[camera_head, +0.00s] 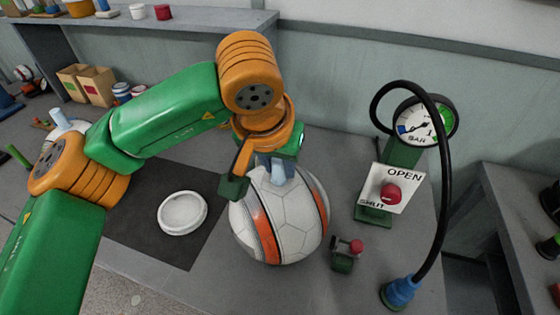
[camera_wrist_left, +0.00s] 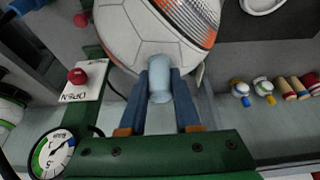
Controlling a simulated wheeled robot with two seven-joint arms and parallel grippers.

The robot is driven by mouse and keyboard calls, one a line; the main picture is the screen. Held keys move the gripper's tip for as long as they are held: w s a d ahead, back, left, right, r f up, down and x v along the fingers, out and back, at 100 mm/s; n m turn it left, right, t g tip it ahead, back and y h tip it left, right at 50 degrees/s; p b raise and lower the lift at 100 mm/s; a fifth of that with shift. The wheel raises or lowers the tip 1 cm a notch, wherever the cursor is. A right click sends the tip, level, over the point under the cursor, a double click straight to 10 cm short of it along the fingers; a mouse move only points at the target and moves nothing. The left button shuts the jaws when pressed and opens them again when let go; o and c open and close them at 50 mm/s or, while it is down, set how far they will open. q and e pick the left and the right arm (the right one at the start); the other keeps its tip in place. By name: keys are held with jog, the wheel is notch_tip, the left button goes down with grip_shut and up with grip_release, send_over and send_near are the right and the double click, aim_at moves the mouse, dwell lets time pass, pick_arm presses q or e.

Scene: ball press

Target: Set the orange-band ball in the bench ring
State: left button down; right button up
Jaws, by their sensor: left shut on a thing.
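The white ball (camera_head: 285,220) with orange and black bands rests on or just above the bench; I cannot tell which. My left gripper (camera_head: 276,168) is over its top, shut on a pale blue peg-like piece. In the left wrist view, this pale blue piece (camera_wrist_left: 160,82) sits between the blue fingers (camera_wrist_left: 160,95) and meets the ball (camera_wrist_left: 155,30). The bench ring (camera_head: 183,212), a white round ring, lies on a dark mat left of the ball, apart from it. Its edge also shows in the wrist view (camera_wrist_left: 262,4). My right gripper is not in view.
Right of the ball stand a small green block with a red knob (camera_head: 345,252), an OPEN/SHUT panel (camera_head: 391,189) with a red knob, a gauge (camera_head: 415,124) and a black hose with a blue end (camera_head: 399,292). The dark mat (camera_head: 150,240) is clear around the ring.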

aim_at(280, 181)
pick_arm(q)
jog(key=x, duration=0.1)
jog(key=p+x, duration=0.1)
jog(key=x, duration=0.1)
jog(key=shift+s+a+f, duration=0.1)
jog(key=shift+s+f, duration=0.1)
jog(key=shift+s, duration=0.1)
jog(key=shift+f, duration=0.6)
jog(key=c, duration=0.6)
grip_release()
